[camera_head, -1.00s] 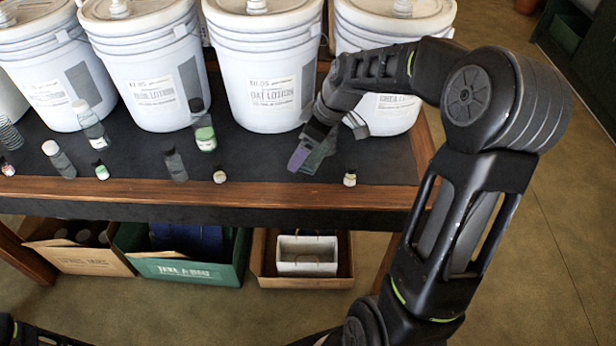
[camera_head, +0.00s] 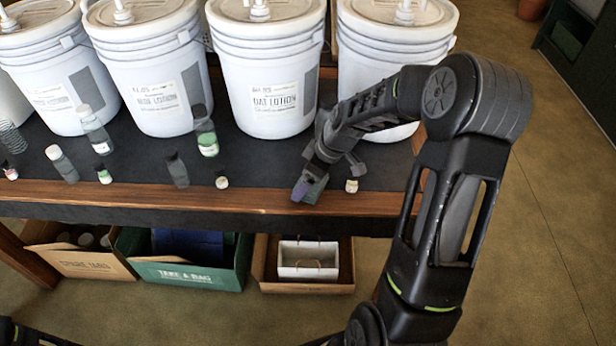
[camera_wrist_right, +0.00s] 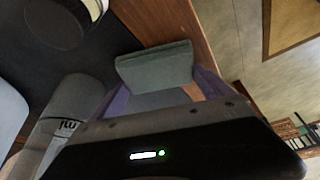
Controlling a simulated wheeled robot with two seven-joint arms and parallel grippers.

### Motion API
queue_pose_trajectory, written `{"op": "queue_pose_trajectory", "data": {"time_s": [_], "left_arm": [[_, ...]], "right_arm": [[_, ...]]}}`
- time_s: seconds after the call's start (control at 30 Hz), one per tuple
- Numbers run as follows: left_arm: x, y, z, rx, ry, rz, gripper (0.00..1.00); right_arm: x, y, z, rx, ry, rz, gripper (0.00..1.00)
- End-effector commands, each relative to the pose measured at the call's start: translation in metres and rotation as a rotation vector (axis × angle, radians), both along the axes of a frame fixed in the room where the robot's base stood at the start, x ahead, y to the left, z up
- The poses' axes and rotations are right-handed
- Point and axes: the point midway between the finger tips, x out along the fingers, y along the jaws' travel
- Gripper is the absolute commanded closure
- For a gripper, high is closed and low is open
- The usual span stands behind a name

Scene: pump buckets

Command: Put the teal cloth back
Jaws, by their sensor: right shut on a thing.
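The teal cloth (camera_wrist_right: 155,64) is a small folded, grey-green piece between the purple-tipped fingers of my right gripper (camera_wrist_right: 162,92) in the right wrist view. In the head view my right gripper (camera_head: 306,188) is over the table's front edge, just left of a small white-capped bottle. It is shut on the cloth, and only a sliver of teal (camera_head: 317,187) shows beside the fingers. I cannot tell whether the cloth touches the table. My left gripper is out of view.
Large white lotion buckets (camera_head: 265,85) line the back of the dark table (camera_head: 260,172). Several small bottles (camera_head: 206,140) stand in front, with a small bottle (camera_head: 351,186) close to my right gripper. Below are a cardboard box (camera_head: 85,262), a green box (camera_head: 185,274) and a brown tray (camera_head: 305,287) holding a white box.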

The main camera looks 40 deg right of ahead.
Motion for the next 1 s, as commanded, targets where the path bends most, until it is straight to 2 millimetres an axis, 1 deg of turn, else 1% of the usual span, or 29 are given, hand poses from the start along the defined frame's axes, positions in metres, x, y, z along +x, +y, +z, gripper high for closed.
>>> {"op": "queue_pose_trajectory", "data": {"time_s": [0.2, 0.33, 0.37, 0.47, 0.77, 0.83, 0.9, 1.0], "left_arm": [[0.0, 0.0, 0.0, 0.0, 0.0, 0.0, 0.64], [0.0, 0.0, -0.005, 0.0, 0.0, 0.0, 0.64], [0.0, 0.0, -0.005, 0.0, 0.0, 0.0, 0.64], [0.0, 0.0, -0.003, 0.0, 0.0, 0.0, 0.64], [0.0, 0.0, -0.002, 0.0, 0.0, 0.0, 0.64], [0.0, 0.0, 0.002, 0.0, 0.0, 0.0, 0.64], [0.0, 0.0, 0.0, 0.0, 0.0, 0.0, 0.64], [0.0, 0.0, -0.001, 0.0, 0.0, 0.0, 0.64]], "right_arm": [[0.0, 0.0, 0.0, 0.0, -0.001, 0.0, 0.48], [0.0, 0.0, -0.004, 0.0, -0.001, 0.0, 0.48], [0.0, 0.0, -0.003, 0.0, -0.001, 0.0, 0.09], [0.0, 0.0, -0.002, -0.001, 0.0, 0.0, 0.01], [0.0, 0.0, -0.001, -0.001, 0.0, 0.0, 0.0], [0.0, 0.0, 0.002, -0.001, 0.0, 0.0, 0.0], [-0.001, -0.002, 0.006, -0.001, -0.003, -0.001, 0.0], [-0.005, -0.005, 0.019, -0.002, -0.004, -0.002, 0.0]]}}
